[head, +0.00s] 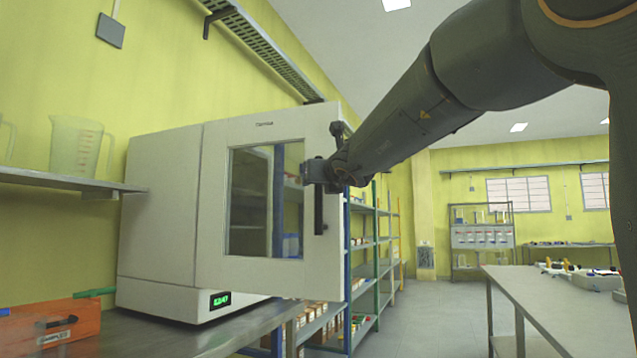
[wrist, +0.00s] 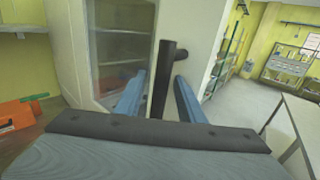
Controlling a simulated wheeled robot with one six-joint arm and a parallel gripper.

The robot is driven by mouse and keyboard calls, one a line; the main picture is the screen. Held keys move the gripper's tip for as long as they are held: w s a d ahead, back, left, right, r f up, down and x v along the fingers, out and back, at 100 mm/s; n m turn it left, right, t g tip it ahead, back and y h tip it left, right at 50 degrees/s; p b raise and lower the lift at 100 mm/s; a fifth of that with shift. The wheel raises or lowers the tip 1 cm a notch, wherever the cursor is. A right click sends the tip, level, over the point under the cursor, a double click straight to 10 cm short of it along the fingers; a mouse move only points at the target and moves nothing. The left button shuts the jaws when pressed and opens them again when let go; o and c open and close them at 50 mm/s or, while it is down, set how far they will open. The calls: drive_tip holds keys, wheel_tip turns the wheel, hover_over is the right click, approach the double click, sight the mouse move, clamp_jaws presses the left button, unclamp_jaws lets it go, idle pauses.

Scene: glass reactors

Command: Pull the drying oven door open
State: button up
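The drying oven (head: 158,220) is a white box on the bench at the left in the head view. Its door (head: 215,230), with a glass window (head: 266,205), stands partly open, its right edge swung out from the body. Through the glass I see shelving. The black upright bar handle (head: 319,212) is near the door's right edge. It also shows in the wrist view (wrist: 163,78). In the head view my arm hides part of the handle.
Metal benches stand under the oven (head: 175,335) and at the right (head: 560,300). An orange box (head: 50,325) lies left of the oven. A wall shelf with measuring jugs (head: 78,147) is at the left. Shelving (head: 362,250) stands behind the door; grey floor (head: 435,310) is clear at centre right.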

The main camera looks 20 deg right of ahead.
drive_tip(key=s, duration=0.7)
drive_tip(key=shift+s+d, duration=0.2)
drive_tip(key=shift+s, duration=0.2)
drive_tip(key=shift+f, duration=0.1)
